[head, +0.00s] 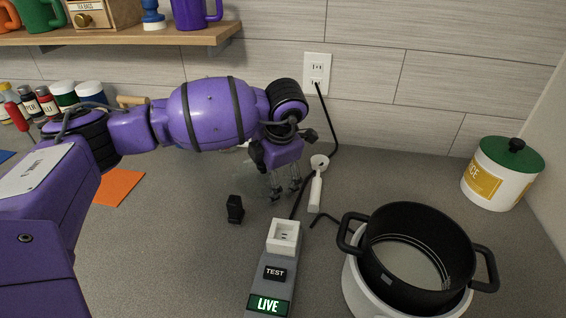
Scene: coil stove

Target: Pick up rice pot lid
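The rice pot (500,187) is a white jar with a yellow label, partly readable, standing at the far right of the counter. Its lid (511,157) is green with a black knob on top and sits on the pot. My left gripper (283,193) hangs over the middle of the counter, well to the left of the rice pot. Its fingers point down, stand apart and hold nothing that I can see. My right gripper does not show.
A black two-handled pot (408,215) stands on a white round base at the lower right, in front of the rice pot. A grey tester box (273,272) lit "LIVE", a white-handled tool (317,185) and a small black block (235,209) are nearby. A wooden shelf (150,38) overhangs the back left.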

